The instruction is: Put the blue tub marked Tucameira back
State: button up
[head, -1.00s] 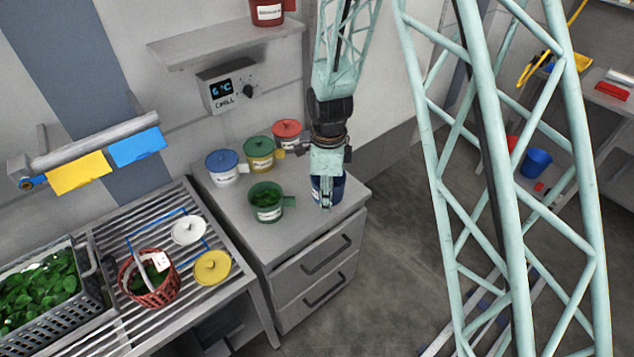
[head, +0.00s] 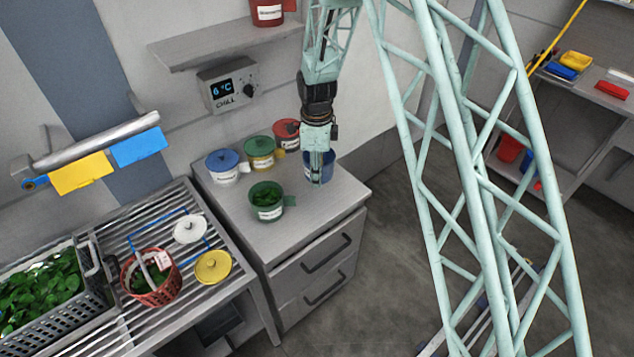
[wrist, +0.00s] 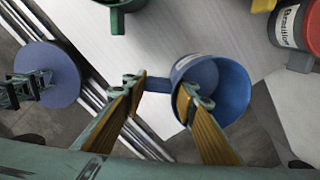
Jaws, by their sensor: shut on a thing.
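The blue tub (head: 327,165) is at the right back of the grey cabinet top, partly hidden behind my gripper (head: 317,180). In the wrist view the open blue tub (wrist: 235,95) shows its rim and blue inside, with a short handle (wrist: 157,84) on its left. My gripper (wrist: 160,92) is shut on the tub, one finger over the handle side and the other at the rim. I cannot read the tub's label. I cannot tell whether its base touches the cabinet top.
A shelf (head: 220,45) overhangs behind. The cabinet's front right is clear.

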jog(key=shift+f, duration=1.75)
jog(key=shift+f, duration=0.1)
jog(key=o, duration=1.2)
jog(key=shift+c, duration=0.2)
jog(key=shift+r, duration=0.2)
jog(key=shift+s+r, duration=0.2)
jog(key=shift+r, duration=5.7)
